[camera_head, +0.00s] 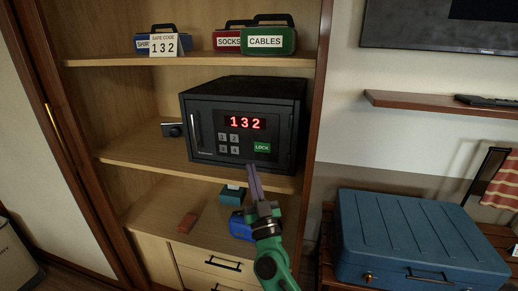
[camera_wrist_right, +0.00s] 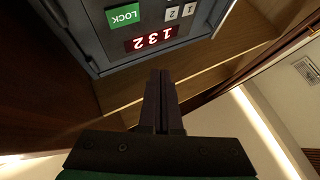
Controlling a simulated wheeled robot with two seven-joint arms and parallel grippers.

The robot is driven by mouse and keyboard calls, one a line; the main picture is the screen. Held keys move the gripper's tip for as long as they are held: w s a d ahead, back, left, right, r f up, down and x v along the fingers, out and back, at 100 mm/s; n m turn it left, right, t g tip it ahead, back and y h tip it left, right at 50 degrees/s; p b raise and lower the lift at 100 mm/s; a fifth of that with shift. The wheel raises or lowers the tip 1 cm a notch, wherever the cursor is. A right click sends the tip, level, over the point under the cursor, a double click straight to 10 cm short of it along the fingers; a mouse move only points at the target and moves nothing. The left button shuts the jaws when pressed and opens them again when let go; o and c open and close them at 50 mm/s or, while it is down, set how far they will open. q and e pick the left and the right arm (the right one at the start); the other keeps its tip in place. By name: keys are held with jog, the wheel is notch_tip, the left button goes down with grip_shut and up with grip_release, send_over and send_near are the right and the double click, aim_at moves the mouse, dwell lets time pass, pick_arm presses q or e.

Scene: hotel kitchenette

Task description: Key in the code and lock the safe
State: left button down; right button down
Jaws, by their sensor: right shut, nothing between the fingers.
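The dark safe (camera_head: 203,101) stands on the middle shelf with its door shut. Its red display (camera_head: 245,122) reads 132. Below the display are several grey number keys (camera_head: 229,144) and a green LOCK key (camera_head: 262,147). A card (camera_head: 164,45) on the top shelf reads "SAFE CODE 132". My right gripper (camera_head: 252,168) is shut and empty, its fingertips just below the LOCK key in the head view. In the right wrist view the fingers (camera_wrist_right: 160,75) point toward the safe; the LOCK key (camera_wrist_right: 124,15) and display (camera_wrist_right: 152,39) show upside down. My left gripper is out of view.
Labelled cases, including the green CABLES case (camera_head: 268,41), stand on the top shelf. A small black object (camera_head: 172,130) is left of the safe. A red item (camera_head: 187,222) and blue items (camera_head: 241,226) lie below. A blue suitcase (camera_head: 415,230) is at right.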

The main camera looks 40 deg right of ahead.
jog(key=shift+w, duration=0.1)
jog(key=b, duration=0.2)
send_near(258, 143)
jog(key=w+r, duration=0.3)
jog(key=shift+a, duration=0.1)
jog(key=shift+w+d, duration=0.3)
jog(key=shift+d, duration=0.25)
jog(key=shift+r, duration=0.1)
dwell(1.1)
jog(key=shift+w+d, duration=0.2)
jog(key=shift+d, duration=0.15)
jog(key=shift+w+d, duration=0.2)
jog(key=shift+d, duration=0.05)
dwell(0.6)
jog(key=shift+s+a+p, duration=0.1)
jog(key=shift+p, duration=0.2)
jog(key=shift+s+a, duration=0.35)
jog(key=shift+a, duration=0.2)
jog(key=shift+p, duration=0.3)
